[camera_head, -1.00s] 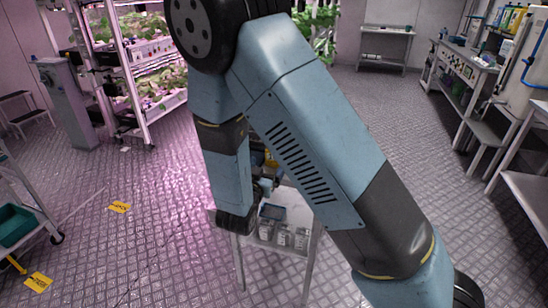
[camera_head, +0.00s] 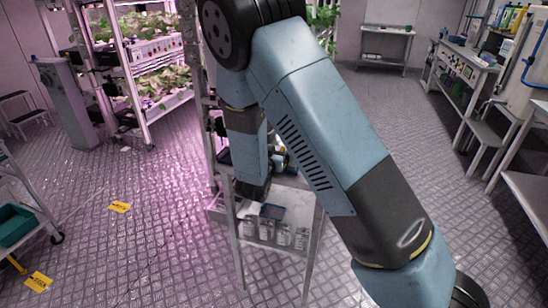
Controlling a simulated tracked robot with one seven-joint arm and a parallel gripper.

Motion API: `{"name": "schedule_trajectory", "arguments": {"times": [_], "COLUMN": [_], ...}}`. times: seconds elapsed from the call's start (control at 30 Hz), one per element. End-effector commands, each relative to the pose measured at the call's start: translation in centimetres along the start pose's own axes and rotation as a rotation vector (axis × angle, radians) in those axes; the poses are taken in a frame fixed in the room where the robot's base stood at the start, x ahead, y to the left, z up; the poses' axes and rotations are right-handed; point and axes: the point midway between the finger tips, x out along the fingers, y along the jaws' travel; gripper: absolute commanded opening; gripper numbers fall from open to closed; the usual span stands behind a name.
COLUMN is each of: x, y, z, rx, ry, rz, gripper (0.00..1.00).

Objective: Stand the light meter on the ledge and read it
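My arm crosses the middle of the view and bends down over a small metal stand (camera_head: 292,198). My gripper cannot be made out; its fingers are hidden behind my forearm or lost among small dark and blue parts beside it. I cannot pick out the light meter. A small dark, blue-edged flat item (camera_head: 272,212) lies on the stand, too small to identify. The ledge cannot be told for sure; the rack behind my arm is mostly covered.
Several pale containers (camera_head: 283,235) sit at the stand's front. A lit plant rack (camera_head: 150,85) stands at upper left, a grey pedestal (camera_head: 64,105) beside it. A cart with a green bin (camera_head: 14,226) is at left. Benches (camera_head: 468,60) line the right; open floor lies between.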

Motion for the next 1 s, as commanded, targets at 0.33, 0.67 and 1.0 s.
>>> {"name": "schedule_trajectory", "arguments": {"times": [0.33, 0.67, 1.0], "x": [0.22, 0.20, 0.20], "y": [-0.01, 0.00, 0.00], "z": [0.00, -0.01, -0.02], "rx": [0.000, 0.000, 0.000], "ry": [-0.001, -0.001, 0.000], "rz": [-0.001, 0.000, 0.000], "gripper": [0.81, 0.49, 0.25]}}
